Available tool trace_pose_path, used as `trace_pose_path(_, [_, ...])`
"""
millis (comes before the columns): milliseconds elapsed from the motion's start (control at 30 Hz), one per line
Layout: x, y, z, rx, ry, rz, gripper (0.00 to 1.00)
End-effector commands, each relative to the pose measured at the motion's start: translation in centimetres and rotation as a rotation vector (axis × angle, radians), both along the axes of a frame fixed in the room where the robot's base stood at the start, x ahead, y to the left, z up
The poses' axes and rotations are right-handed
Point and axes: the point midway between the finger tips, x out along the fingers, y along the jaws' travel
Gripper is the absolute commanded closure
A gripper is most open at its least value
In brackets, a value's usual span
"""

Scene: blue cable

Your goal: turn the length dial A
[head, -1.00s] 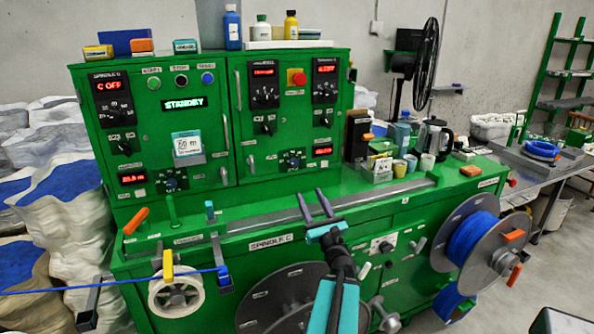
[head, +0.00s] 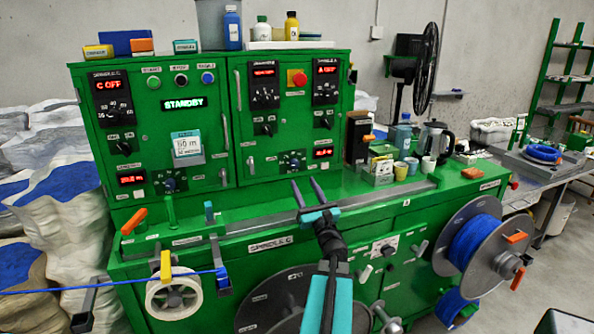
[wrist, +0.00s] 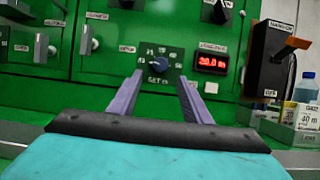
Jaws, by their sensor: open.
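The dial with a blue knob (head: 293,165) sits low on the right green cabinet door, beside a red length display (head: 323,153). In the wrist view the dial (wrist: 160,63) is straight ahead, ringed by white numbers, with the display (wrist: 212,63) reading about 20.0 m on its right. I take this as length dial A; its label is too small to read surely. My gripper (head: 304,181) is open and empty, in front of and slightly below the dial. In the wrist view its two purple fingers (wrist: 160,78) point at the panel, apart from the knob, one on each side below it.
A similar blue-knobbed dial (head: 170,185) is on the left door. The green ledge below the dial is clear.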

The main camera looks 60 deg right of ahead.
Motion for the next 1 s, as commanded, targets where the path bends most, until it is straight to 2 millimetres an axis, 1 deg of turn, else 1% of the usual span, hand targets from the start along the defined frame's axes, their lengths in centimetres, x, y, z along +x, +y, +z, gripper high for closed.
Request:
trace_pose_path(100, [1.1,-0.9,0.7,-0.001,-0.001,0.001,0.55])
trace_pose_path(600, [4.8,-3.7,2.6,-0.001,0.000,-0.001,0.55])
trace_pose_path(800, [5.5,-4.3,3.0,-0.001,-0.001,-0.002,0.55])
trace_pose_path(1000, [5.7,-4.4,3.0,0.000,-0.001,-0.003,0.55])
